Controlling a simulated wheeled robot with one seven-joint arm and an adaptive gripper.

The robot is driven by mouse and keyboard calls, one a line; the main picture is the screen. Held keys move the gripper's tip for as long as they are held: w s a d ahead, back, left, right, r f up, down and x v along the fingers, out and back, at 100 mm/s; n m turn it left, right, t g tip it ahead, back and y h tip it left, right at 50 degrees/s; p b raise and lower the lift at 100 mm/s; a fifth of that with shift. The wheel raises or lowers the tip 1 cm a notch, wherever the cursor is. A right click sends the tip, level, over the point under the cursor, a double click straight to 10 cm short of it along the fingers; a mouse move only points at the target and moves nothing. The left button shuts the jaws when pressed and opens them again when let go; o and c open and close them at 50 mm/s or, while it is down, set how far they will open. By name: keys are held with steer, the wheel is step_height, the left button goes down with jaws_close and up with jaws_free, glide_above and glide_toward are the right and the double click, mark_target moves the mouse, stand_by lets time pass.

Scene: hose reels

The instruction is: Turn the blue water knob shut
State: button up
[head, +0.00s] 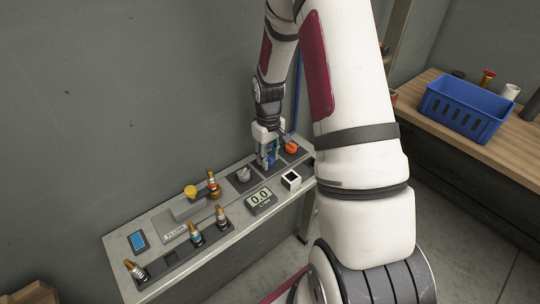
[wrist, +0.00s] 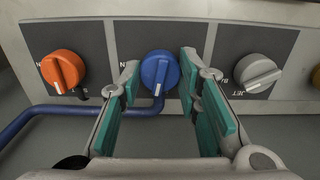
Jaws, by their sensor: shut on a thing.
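The blue water knob (wrist: 160,72) is in the middle of the wrist view, on a dark panel. Its white mark points down in that view, slightly left. My gripper (wrist: 159,70) has one teal-padded finger on each side of the knob and is shut on it. In the head view my gripper (head: 267,162) is down at the panel bench, and it mostly hides the blue knob there. The labels around the blue knob are covered or unreadable.
An orange knob (wrist: 63,69) and a grey knob (wrist: 257,74) flank the blue one. A blue hose (wrist: 60,109) runs below the panels. The bench also bears a 0.0 display (head: 261,200) and several brass nozzles. A blue crate (head: 466,108) stands on a wooden table at right.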

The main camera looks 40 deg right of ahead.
mark_target(269, 157)
steer(key=shift+n, duration=1)
steer(key=shift+p, duration=0.3)
steer(key=o, duration=1.1)
steer(key=shift+o, duration=0.2)
step_height(269, 157, up, 12)
